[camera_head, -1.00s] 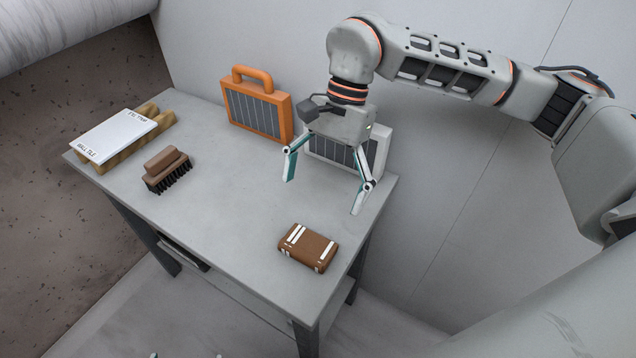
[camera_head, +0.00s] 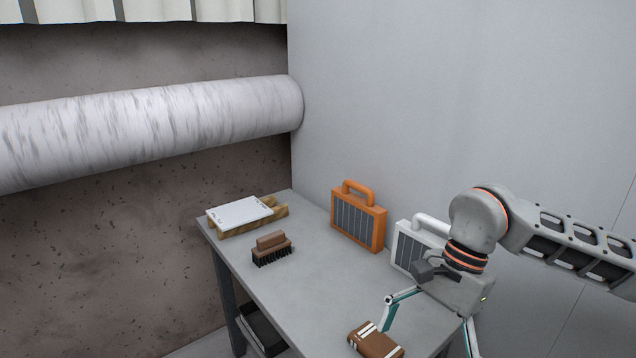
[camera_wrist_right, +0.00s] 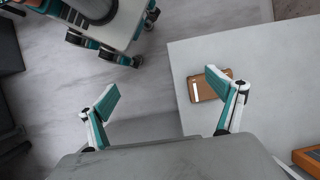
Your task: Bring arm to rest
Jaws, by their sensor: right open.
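My right arm reaches in from the right in the head view. My right gripper (camera_head: 429,334) hangs open and empty over the right side of the table, in front of a white panel case (camera_head: 408,247). The gripper and wrist hide part of that case. A brown case with pale straps (camera_head: 374,342) lies on the table near the gripper's left finger, partly cut by the frame edge. In the right wrist view, the open fingers (camera_wrist_right: 165,92) have nothing between them, and the brown case (camera_wrist_right: 206,90) shows behind the right finger. My left gripper is not in view.
The grey table (camera_head: 310,290) stands by the wall. On it are an orange panel case (camera_head: 358,222), a brown brush (camera_head: 271,248) and a white tile on a yellowish block (camera_head: 240,212). A thick pipe (camera_head: 150,130) runs along the back left. Open floor shows in the wrist view.

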